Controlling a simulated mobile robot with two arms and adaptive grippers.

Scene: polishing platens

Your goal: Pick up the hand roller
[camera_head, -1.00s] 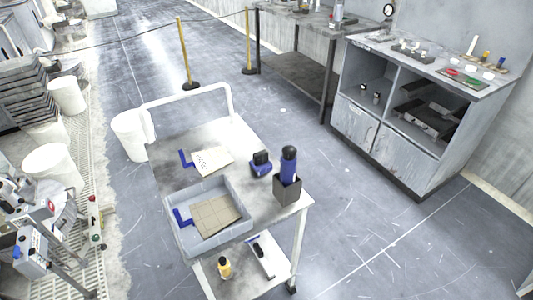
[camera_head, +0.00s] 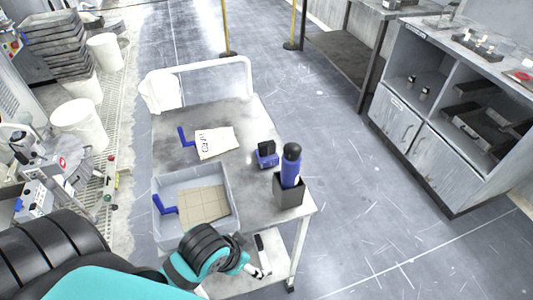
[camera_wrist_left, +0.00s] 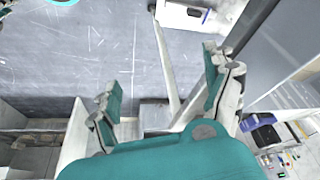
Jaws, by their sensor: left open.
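My left gripper (camera_head: 258,271) hangs over the front edge of a grey cart (camera_head: 250,118). In the left wrist view its fingers (camera_wrist_left: 165,95) are wide apart with nothing between them. A blue cylinder with a dark top (camera_head: 291,165) stands upright in a dark square holder (camera_head: 289,191) on the cart's right corner, apart from the gripper. Two blue angled handles lie on the cart: one (camera_head: 186,138) beside a white printed sheet (camera_head: 215,142), one (camera_head: 165,206) in a grey tray (camera_head: 233,190). I cannot tell for sure which thing is the hand roller. My right gripper is out of view.
A blue and black block (camera_head: 266,156) sits left of the holder. My left arm hides much of the lower shelf. White buckets (camera_head: 78,126) stand left, a cabinet (camera_head: 433,150) right. The floor between cart and cabinet is clear.

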